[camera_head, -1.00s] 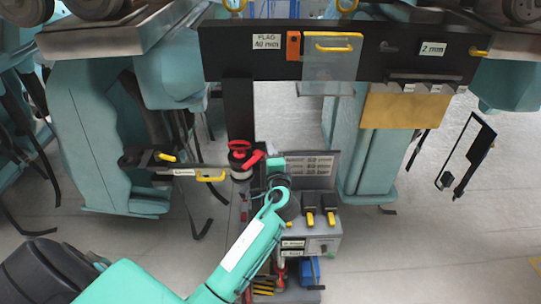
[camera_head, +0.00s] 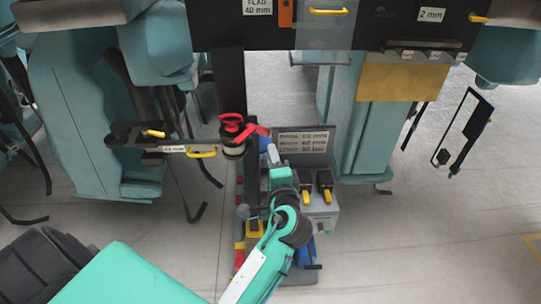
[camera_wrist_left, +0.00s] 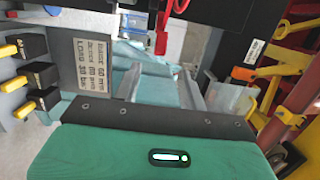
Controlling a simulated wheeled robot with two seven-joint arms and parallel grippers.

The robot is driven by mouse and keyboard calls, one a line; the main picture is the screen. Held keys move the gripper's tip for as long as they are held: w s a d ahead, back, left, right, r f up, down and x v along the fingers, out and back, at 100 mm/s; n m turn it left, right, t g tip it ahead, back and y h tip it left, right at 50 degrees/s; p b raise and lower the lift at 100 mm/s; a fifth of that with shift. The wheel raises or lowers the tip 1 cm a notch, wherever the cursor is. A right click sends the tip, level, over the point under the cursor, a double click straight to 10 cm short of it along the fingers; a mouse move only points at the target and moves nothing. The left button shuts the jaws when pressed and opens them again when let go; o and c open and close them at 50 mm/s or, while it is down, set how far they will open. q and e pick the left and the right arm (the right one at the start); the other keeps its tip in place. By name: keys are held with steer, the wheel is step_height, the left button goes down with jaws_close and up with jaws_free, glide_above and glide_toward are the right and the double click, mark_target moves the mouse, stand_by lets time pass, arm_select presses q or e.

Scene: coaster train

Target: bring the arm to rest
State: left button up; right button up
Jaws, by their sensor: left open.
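My left arm (camera_head: 262,262) comes in from the lower left in the head view and bends up at a dark round joint. My left gripper (camera_head: 281,178) is at its far end, a small teal block in front of the grey sign plate. It is open; its fingertips are hard to make out. No held object shows. My right gripper is not in view.
A grey box with yellow-tipped black handles (camera_head: 325,183) stands close right of the gripper. A sign plate (camera_head: 318,143) rises behind it. A red-topped round fitting (camera_head: 232,130) is to the left. Teal seats (camera_head: 90,120) and a dark crossbar (camera_head: 385,30) hang around. Floor (camera_head: 430,230) at right is clear.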

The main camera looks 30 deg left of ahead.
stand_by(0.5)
arm_select(q)
steer(key=w+d+f+m+g+h, duration=0.1)
steer(key=d+f+h, duration=0.15)
steer(key=f, duration=0.75)
steer(key=w+d+f+m+h, duration=0.1)
steer(key=w+d+f+h, duration=0.15)
steer(key=f, duration=0.75)
steer(key=s+d+f+g+h, duration=0.15)
steer(key=s+f, duration=0.35)
steer(key=f, duration=0.7)
steer(key=s+f+g+h, duration=0.3)
steer(key=s+f, duration=0.2)
steer(key=f, duration=0.8)
steer(key=s+a+f+n+g+h, duration=0.2)
steer(key=s+f+n+g, duration=0.2)
steer(key=s+f, duration=1.35)
steer(key=s+a+f+n+g, duration=0.1)
steer(key=s+a+f+n, duration=0.1)
steer(key=s, duration=0.9)
steer(key=s+a+f+n+g, duration=0.2)
steer(key=s+f, duration=0.3)
steer(key=s, duration=0.6)
steer(key=shift+f+n, duration=0.3)
steer(key=shift+n, duration=0.5)
